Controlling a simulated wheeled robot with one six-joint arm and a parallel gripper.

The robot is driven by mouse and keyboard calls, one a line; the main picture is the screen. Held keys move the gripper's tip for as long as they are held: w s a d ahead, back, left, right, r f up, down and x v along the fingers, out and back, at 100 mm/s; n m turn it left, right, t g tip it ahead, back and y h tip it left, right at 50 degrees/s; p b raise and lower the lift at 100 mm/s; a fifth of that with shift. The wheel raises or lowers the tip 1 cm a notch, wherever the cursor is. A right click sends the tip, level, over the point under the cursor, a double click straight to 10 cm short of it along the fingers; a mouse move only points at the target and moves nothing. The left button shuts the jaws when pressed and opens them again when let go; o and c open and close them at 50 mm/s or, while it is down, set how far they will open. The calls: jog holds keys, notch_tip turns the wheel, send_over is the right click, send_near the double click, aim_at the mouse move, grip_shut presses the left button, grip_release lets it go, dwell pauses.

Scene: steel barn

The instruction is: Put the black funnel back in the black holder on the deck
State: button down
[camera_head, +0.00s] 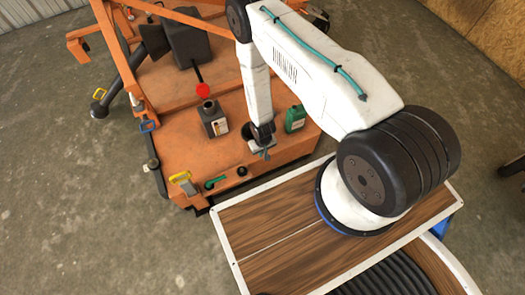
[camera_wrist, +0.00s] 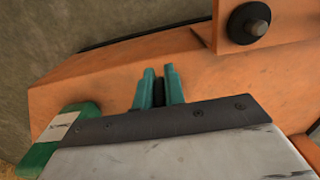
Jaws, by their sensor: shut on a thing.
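My gripper (camera_head: 262,152) is low over the front part of the orange deck (camera_head: 190,147). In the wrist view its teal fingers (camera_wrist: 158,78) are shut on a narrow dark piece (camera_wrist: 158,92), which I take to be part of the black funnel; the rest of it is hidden. In the head view a dark round shape (camera_head: 247,131) shows just left of my wrist. I cannot tell whether it is the funnel or the black holder. No holder can be made out clearly in the wrist view.
A dark can with a pale label (camera_head: 214,120) stands left of my gripper, and a green bottle (camera_head: 295,118) stands close on its right. A red-knobbed lever (camera_head: 203,90) rises behind the can. A green lever (camera_head: 215,182) and a black knob (camera_head: 241,171) sit along the front edge.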

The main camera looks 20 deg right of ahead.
jog(key=shift+f, duration=0.95)
jog(key=c, duration=1.4)
grip_release()
notch_tip(320, 180, up, 8)
jog(key=shift+f, duration=0.15)
